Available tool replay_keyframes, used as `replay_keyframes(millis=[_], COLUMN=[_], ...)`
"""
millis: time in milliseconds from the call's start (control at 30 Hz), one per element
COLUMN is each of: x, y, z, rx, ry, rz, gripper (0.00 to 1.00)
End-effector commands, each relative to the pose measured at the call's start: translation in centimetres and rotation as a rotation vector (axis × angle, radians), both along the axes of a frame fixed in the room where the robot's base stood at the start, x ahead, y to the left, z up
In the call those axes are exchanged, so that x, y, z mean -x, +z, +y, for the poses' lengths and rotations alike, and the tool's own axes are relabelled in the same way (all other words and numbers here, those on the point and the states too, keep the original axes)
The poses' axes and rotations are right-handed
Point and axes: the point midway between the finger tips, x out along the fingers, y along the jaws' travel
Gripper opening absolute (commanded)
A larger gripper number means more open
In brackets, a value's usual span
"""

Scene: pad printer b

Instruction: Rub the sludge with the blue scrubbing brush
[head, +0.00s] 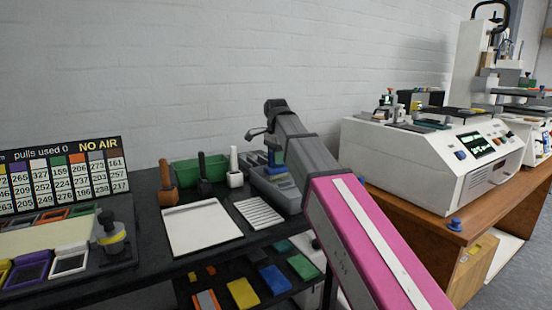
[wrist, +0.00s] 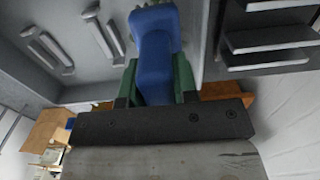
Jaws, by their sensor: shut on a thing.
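The blue scrubbing brush (wrist: 155,45) is between the green fingers of my gripper (wrist: 157,78) in the wrist view. My gripper is shut on its blue body, and the far end points away from the wrist. In the head view the brush (head: 276,158) is a small blue patch below my gripper (head: 272,147), over a grey tray (head: 268,183). The tray (wrist: 75,75) shows slots and ribs around the brush in the wrist view. I cannot tell whether the brush touches it. I cannot make out the sludge, and my arm hides part of the tray.
A green bin (head: 190,171), three upright-handled tools, a white sheet (head: 200,228) and a slatted white rack (head: 259,213) are left of my arm on the dark bench. A white machine (head: 425,165) stands on the wooden table at right. A white brick wall is behind.

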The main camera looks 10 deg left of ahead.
Motion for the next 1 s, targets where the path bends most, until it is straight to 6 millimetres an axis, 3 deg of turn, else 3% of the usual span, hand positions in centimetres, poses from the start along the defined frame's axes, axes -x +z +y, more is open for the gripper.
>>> replay_keyframes(millis=[1000], x=[0.0], y=[-1.5], z=[0.0], rx=[0.0], ry=[0.0], rz=[0.0], gripper=[0.03])
